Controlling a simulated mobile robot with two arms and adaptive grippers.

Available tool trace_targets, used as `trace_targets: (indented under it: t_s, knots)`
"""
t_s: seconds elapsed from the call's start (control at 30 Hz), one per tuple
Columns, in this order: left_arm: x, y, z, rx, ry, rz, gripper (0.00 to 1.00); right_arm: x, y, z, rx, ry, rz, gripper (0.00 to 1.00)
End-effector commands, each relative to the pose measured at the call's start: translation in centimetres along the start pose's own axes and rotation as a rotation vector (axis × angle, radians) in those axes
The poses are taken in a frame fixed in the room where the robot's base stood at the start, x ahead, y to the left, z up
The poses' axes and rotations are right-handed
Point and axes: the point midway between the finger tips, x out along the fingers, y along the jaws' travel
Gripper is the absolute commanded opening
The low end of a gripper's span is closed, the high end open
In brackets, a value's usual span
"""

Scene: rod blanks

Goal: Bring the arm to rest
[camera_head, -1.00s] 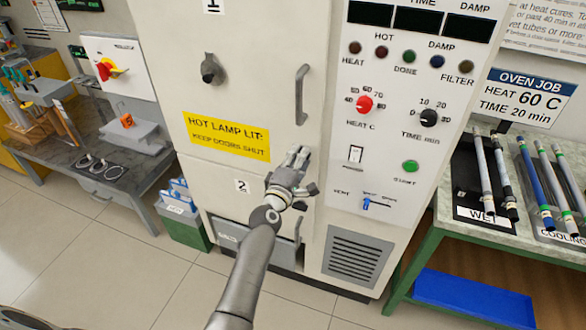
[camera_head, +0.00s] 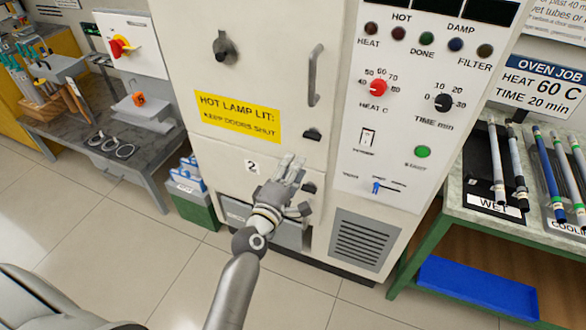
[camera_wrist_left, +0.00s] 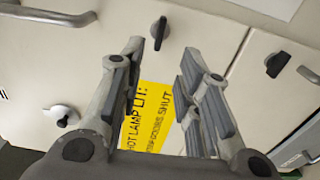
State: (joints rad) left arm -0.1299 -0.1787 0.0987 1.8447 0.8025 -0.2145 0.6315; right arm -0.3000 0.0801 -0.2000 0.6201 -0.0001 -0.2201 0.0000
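My left gripper (camera_head: 290,172) is in front of the lower part of the cream oven cabinet (camera_head: 180,60), below the yellow hot-lamp sign (camera_head: 238,118). In the left wrist view the left gripper (camera_wrist_left: 160,75) has its two fingers well apart with nothing between them; the yellow sign (camera_wrist_left: 155,105) shows behind the gap. The oven's doors look shut. A grey shape of my own body fills the bottom left corner of the head view. My right gripper is not in view.
The control panel (camera_head: 405,110) is right of my left gripper. A bench with wet rods (camera_head: 495,160) and cooling rods stands at the right, a blue tray (camera_head: 475,290) beneath. A dark worktop (camera_head: 75,125) is at the left, with a green bin (camera_head: 195,210) beside the oven. The floor in front is clear.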

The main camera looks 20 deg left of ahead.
Motion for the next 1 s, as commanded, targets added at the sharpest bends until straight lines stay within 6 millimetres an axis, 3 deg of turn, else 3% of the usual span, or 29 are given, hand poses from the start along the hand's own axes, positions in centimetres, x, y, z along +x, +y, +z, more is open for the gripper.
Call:
trace_targets:
  t_s: [0.33, 0.47, 0.57, 0.77, 0.87, 1.0]
  knots:
    - [0.0, -0.1, 0.0, 0.001, 0.0, -0.001, 0.31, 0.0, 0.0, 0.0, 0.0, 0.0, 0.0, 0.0]
    - [-0.1, -2.2, 0.5, 0.039, -0.012, -0.042, 0.31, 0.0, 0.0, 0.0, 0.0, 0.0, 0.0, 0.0]
    - [-0.6, -6.9, 1.4, 0.126, -0.045, -0.133, 0.31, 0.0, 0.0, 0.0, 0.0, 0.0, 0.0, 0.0]
    - [-4.9, -21.0, 3.8, 0.416, -0.184, -0.398, 0.31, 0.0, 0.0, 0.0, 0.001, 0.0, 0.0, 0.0]
    - [-8.6, -27.7, 4.4, 0.567, -0.279, -0.521, 0.31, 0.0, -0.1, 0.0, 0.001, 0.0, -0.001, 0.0]
    - [-15.4, -36.1, 4.6, 0.772, -0.439, -0.679, 0.31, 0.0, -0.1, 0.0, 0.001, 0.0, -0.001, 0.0]
